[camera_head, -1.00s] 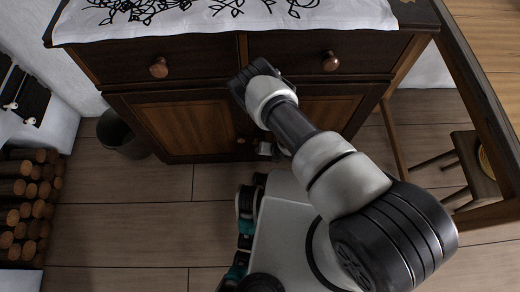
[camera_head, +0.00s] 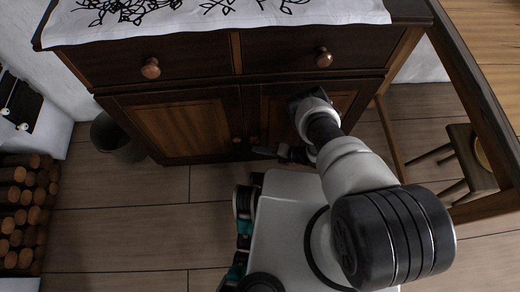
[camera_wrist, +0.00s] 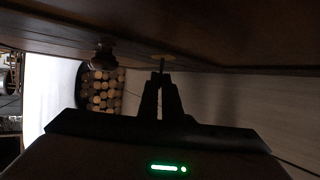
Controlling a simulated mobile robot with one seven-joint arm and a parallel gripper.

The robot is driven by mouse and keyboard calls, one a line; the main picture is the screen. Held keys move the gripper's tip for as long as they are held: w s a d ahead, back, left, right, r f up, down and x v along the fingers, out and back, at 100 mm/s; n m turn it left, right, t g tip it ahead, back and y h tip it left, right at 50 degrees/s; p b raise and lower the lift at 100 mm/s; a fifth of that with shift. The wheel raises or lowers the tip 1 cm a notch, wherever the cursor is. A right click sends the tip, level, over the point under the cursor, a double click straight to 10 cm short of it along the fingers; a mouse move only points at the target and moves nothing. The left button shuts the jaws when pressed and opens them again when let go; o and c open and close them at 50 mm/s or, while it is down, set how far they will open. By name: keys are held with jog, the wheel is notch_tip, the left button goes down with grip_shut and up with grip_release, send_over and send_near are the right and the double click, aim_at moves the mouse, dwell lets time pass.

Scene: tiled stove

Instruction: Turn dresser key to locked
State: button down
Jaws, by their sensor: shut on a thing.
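The dark wooden dresser (camera_head: 215,92) has two drawers above two doors with lighter panels. In the wrist view its front (camera_wrist: 230,45) runs across the top. A small key (camera_wrist: 162,64) sticks out from a brass-coloured plate (camera_wrist: 163,57) on that front. My gripper (camera_wrist: 161,78) is shut on the key, its two dark fingers close together. The key's exact turn angle is too small and dark to read. In the head view my gripper (camera_head: 265,151) is at the door front near the middle seam, and the key cannot be made out there.
A round door knob (camera_wrist: 103,55) is close to the left of the key. Drawer knobs (camera_head: 150,69) stick out above. A bin (camera_head: 115,136) stands left of the dresser, with stacked firewood (camera_head: 25,210) farther left. A stool (camera_head: 470,160) stands right.

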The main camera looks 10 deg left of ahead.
jog(key=shift+w, duration=0.15)
jog(key=c, duration=2)
grip_release()
jog(key=p+v, duration=0.4)
jog(key=v, duration=1.3)
jog(key=shift+d+r+p, duration=0.1)
jog(key=shift+r+p, duration=0.05)
jog(key=shift+p, duration=0.2)
